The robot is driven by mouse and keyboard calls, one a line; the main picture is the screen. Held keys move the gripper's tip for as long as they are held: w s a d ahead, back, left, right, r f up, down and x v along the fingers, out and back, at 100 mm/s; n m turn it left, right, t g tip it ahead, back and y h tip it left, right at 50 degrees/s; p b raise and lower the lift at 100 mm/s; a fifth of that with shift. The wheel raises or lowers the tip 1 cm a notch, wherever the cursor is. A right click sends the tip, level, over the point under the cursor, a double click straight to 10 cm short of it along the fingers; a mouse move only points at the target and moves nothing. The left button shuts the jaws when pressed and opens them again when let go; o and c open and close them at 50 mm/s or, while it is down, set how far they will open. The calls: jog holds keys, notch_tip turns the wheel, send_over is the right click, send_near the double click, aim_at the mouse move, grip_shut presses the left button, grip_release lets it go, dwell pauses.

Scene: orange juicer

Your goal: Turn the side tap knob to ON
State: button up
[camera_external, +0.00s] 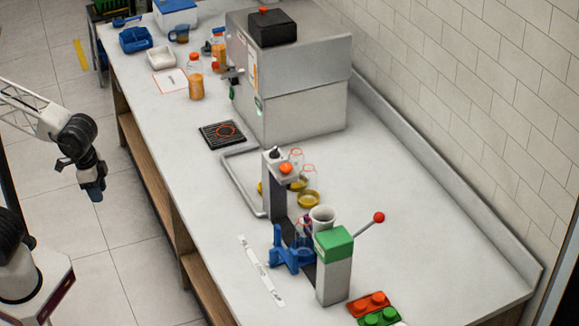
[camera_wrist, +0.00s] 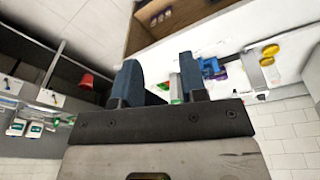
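A large grey metal machine (camera_external: 300,95) with a black top box stands at the back of the white counter. A small dark and grey tap-like part (camera_external: 233,73) sticks out of its left side. I take this for the side tap, but its knob is too small to tell its setting. My gripper (camera_external: 94,192) hangs over the floor to the left of the counter, well apart from the machine, with its blue fingers pointing down. In the wrist view my gripper (camera_wrist: 160,78) shows two blue fingers spread with an empty gap. The tap cannot be made out there.
An orange juice bottle (camera_external: 196,82) stands left of the machine, near the tap. A black grate (camera_external: 222,134) lies in front. A grey post with an orange knob (camera_external: 285,168), a blue holder (camera_external: 290,257) and a green-topped block (camera_external: 334,243) stand nearer.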

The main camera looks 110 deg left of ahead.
jog(key=w+a+r+n, duration=0.3)
jog(key=w+a, duration=0.6)
jog(key=w, duration=0.2)
jog(key=n+g, duration=0.2)
jog(key=n, duration=0.8)
send_over(274, 149)
jog(key=f, duration=0.8)
jog(key=shift+d+f, duration=0.25)
jog(key=shift+d, duration=0.15)
jog(key=shift+a+f+n, duration=0.15)
jog(key=shift+a+n, duration=0.15)
jog(key=shift+a, duration=0.2)
jog(key=shift+f, duration=0.1)
jog(key=shift+f, duration=3.8)
